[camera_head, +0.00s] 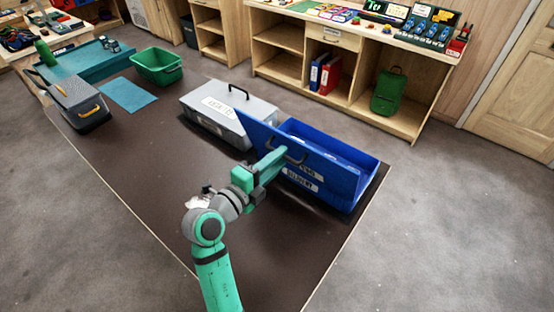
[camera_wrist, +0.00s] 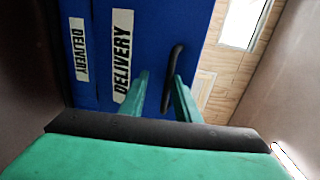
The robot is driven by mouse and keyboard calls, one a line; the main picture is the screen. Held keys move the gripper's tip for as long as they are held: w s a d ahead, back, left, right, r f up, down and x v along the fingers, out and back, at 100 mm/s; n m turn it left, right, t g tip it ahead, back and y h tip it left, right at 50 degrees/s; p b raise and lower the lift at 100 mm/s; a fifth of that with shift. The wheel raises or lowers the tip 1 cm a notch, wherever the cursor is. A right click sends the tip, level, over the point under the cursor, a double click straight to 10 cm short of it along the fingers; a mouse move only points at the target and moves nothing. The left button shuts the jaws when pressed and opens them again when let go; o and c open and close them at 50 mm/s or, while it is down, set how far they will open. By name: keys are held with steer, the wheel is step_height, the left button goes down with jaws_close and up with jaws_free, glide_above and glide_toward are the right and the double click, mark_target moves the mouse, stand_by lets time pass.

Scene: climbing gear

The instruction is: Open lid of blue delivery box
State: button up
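The blue delivery box (camera_head: 338,190) stands at the right end of the dark table. Its inside shows from above, and its lid (camera_head: 257,131) is raised, a tilted blue panel along the near side. In the wrist view the lid (camera_wrist: 148,50) bears a white DELIVERY label (camera_wrist: 122,55) and a dark handle (camera_wrist: 171,80). A second, smaller label is on the box front (camera_wrist: 78,50). My gripper (camera_head: 277,163) is at the lid handle. Its fingers (camera_wrist: 160,90) are apart, with the handle close to the right one; contact is unclear.
A grey lidded box (camera_head: 205,115) stands just left of the blue one. A green bin (camera_head: 158,68), a blue mat (camera_head: 128,95) and a grey toolbox (camera_head: 75,102) are farther left on the table (camera_head: 150,155). Shelves stand behind. The near tabletop is clear.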

steer(key=shift+a+r, duration=0.1)
steer(key=shift+a, duration=0.1)
steer(key=v, duration=1)
steer(key=shift+s, duration=0.3)
